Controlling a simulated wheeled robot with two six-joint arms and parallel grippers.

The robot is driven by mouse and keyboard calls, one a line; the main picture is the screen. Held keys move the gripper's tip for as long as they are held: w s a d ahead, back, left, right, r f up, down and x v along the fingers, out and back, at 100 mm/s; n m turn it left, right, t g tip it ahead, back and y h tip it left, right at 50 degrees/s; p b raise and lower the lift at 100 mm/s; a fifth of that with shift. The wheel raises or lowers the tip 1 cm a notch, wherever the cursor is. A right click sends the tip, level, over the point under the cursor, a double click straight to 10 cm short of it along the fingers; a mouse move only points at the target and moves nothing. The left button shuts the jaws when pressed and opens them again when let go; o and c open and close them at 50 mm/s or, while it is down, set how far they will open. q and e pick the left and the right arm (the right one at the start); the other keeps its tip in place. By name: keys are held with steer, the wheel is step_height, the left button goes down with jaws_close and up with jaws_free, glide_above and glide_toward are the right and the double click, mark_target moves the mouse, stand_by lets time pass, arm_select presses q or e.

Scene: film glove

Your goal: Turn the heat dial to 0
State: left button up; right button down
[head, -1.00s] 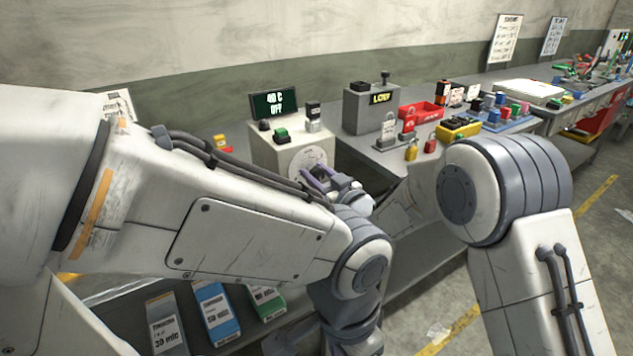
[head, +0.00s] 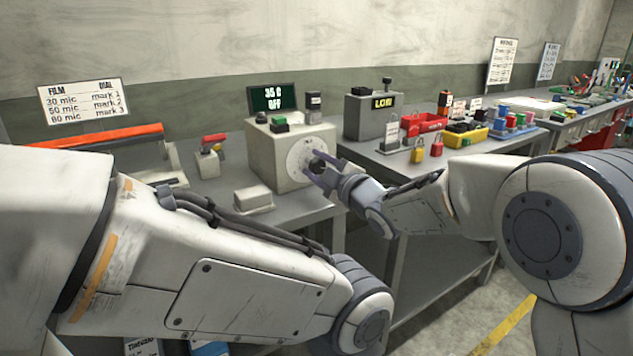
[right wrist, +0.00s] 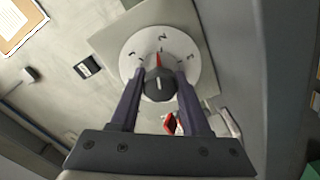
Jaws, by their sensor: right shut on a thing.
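The heat dial is a dark knob on a round white face (head: 306,158), on the front of a cream box (head: 262,150). In the right wrist view the dark knob (right wrist: 160,84) has a red pointer aimed up, close to the mark 2. The white face (right wrist: 137,50) carries printed numbers. My right gripper (head: 319,168) is shut on the knob, one purple finger on each side; it also shows in the right wrist view (right wrist: 160,80). A small display (head: 272,98) on the box reads about 35 over OFF. My left arm crosses the lower left; its gripper is out of view.
A green button (head: 279,124) and a dark stamp-like piece (head: 314,106) stand on the box. A grey box reading LOW (head: 371,115) stands to its right, near padlocks (head: 417,152) and a red tray (head: 424,122). A film chart (head: 84,101) stands at the left.

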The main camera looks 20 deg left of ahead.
steer(key=n+b, duration=0.2)
steer(key=b, duration=0.1)
steer(key=n+b, duration=0.6)
steer(key=shift+f, duration=0.35)
steer(key=n+b, duration=0.2)
steer(key=n, duration=0.1)
steer(key=n+b, duration=0.4)
steer(key=n, duration=0.1)
steer(key=n+b, duration=0.2)
steer(key=n, duration=0.3)
steer(key=shift+r+b, duration=0.1)
steer(key=shift+b, duration=0.2)
steer(key=shift+n, duration=0.5)
steer(key=shift+c, duration=1.9)
jaws_free()
steer(key=shift+r, duration=0.1)
